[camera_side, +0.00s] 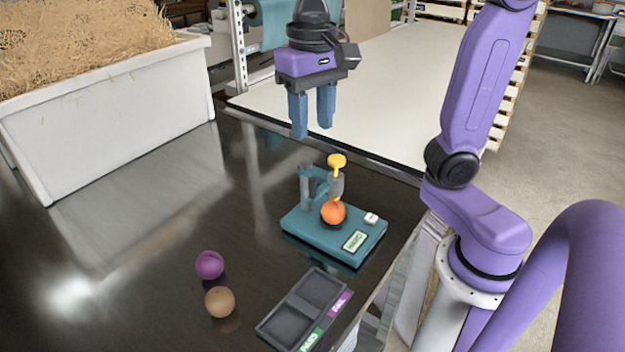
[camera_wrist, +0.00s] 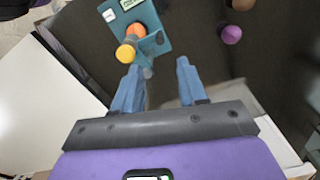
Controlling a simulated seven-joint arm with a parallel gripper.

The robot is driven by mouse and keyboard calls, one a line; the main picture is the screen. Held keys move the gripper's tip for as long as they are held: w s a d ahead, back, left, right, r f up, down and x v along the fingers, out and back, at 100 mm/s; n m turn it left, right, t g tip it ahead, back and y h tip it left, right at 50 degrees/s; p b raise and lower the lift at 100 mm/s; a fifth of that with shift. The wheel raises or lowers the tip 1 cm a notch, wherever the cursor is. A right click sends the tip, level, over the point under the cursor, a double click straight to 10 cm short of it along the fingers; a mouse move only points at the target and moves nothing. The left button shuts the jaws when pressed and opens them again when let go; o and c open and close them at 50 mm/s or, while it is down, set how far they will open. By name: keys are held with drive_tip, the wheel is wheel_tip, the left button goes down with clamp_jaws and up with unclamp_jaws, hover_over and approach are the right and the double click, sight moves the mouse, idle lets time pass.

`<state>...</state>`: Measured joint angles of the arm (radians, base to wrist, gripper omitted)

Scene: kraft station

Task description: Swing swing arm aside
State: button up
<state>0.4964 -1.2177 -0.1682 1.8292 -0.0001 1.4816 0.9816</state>
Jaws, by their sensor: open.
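A teal tester base (camera_side: 321,239) with a small display and a white button sits on the dark table. An orange ball (camera_side: 333,212) is on the base directly under that head. In the wrist view the yellow knob (camera_wrist: 125,53) is near the left fingertip, with the orange ball (camera_wrist: 136,30) beyond it. My gripper (camera_side: 312,132) is open and empty, above and behind the tester. It also shows in the wrist view (camera_wrist: 159,66).
A purple ball (camera_side: 209,265) and a tan ball (camera_side: 219,302) lie on the table at front left. A dark two-compartment tray (camera_side: 290,312) with green and purple labels is near the table's front right. A white bin of straw (camera_side: 120,118) stands at back left.

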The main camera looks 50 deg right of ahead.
sight(313, 178)
wheel_tip(313, 178, down, 13)
drive_tip(key=shift+r, duration=0.2)
idle(0.3)
clamp_jaws()
